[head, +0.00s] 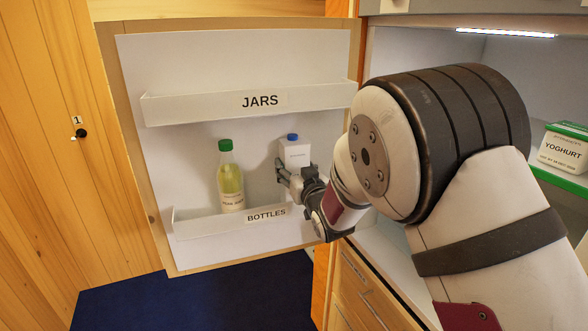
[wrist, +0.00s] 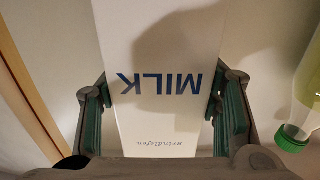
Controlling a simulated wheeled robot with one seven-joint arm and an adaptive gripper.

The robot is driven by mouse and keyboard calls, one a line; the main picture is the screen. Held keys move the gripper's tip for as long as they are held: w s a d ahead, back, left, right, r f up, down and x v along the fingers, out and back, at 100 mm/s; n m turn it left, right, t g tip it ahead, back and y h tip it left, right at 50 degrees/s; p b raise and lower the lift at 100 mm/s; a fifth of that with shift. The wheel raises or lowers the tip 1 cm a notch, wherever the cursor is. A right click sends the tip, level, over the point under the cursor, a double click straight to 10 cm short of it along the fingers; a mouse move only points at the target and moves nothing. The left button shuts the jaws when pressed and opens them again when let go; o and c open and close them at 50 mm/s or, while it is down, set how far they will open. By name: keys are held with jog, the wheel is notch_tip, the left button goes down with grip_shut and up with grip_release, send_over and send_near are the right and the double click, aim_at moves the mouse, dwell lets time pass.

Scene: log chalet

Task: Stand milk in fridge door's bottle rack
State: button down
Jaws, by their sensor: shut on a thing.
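The milk is a white carton (head: 294,153) with a blue cap, upright in the head view just above the right end of the rack labelled BOTTLES (head: 225,225) on the open fridge door. My gripper (head: 287,175) is shut on the carton, with a finger on each side. In the wrist view the carton (wrist: 155,55) fills the space between the finger pads, its MILK lettering upside down. My gripper hides the carton's lower part in the head view, so I cannot tell whether its base touches the rack.
A yellow-green bottle (head: 230,180) with a green cap stands in the rack, left of the carton. The JARS shelf (head: 210,104) above is empty. A yoghurt box (head: 565,148) stands on a green-edged fridge shelf at right. Drawers (head: 360,290) are below.

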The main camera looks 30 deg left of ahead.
jog(key=shift+w+a+f, duration=0.15)
jog(key=shift+f, duration=0.05)
jog(key=c, duration=0.5)
grip_release()
jog(key=shift+f, duration=0.3)
jog(key=shift+r, duration=0.2)
jog(key=v, duration=1.2)
